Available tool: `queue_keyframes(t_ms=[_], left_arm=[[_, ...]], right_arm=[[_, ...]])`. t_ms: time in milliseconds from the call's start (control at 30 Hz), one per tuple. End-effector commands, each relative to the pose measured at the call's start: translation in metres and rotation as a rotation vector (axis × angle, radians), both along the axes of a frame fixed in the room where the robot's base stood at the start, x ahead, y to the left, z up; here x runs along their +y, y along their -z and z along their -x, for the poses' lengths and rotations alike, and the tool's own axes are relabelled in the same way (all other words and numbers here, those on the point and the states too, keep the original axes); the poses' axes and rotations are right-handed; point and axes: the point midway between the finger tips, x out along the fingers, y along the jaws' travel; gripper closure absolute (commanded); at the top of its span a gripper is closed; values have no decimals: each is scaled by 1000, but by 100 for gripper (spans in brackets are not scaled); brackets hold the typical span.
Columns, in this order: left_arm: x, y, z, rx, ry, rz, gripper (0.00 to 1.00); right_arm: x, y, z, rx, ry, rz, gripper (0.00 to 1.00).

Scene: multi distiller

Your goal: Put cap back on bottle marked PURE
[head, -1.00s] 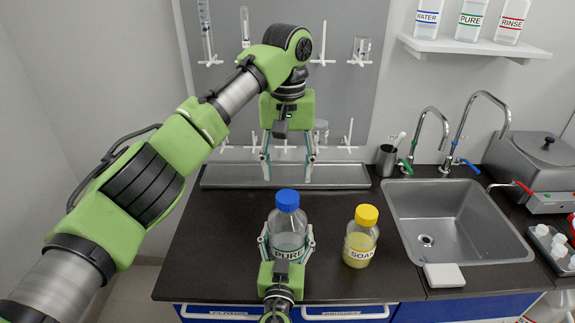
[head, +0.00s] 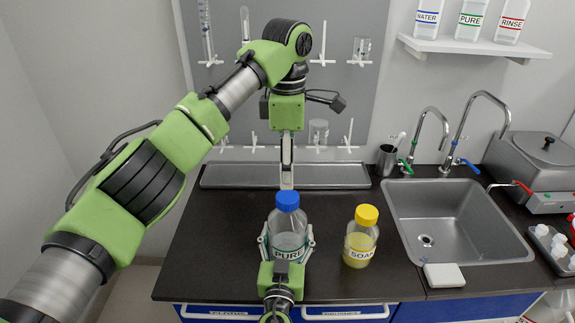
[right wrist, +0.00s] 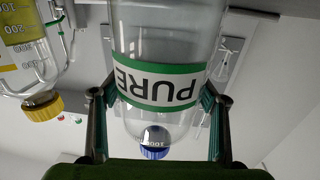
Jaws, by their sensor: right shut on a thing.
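The clear bottle marked PURE (head: 289,235) stands upright on the black counter with a green-edged label. It also shows upside down in the right wrist view (right wrist: 160,85). The blue cap (head: 287,201) sits at the top of its neck; I cannot tell whether it is screwed tight. It also shows in the right wrist view (right wrist: 154,148). My right gripper (head: 288,243) is shut around the bottle's body from the front. My left gripper (head: 287,183) points down above or behind the cap, its fingers seen edge-on, so its opening is hidden.
A yellow-capped SOAP bottle (head: 361,238) stands close to the right. A steel sink (head: 460,225) with taps lies further right. A drying rack tray (head: 335,176) runs along the back. The counter left of the PURE bottle is clear.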

Motion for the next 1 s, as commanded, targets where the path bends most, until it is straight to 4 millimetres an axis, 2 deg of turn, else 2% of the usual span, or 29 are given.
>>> queue_keyframes(t_ms=[500, 1000], left_arm=[[0, 4, 0, 1, -38, 0, 50], [0, 71, 0, 1, -37, 0, 50]], right_arm=[[0, 0, 0, 0, 0, 0, 92], [0, 0, 0, 0, 0, 0, 92]])
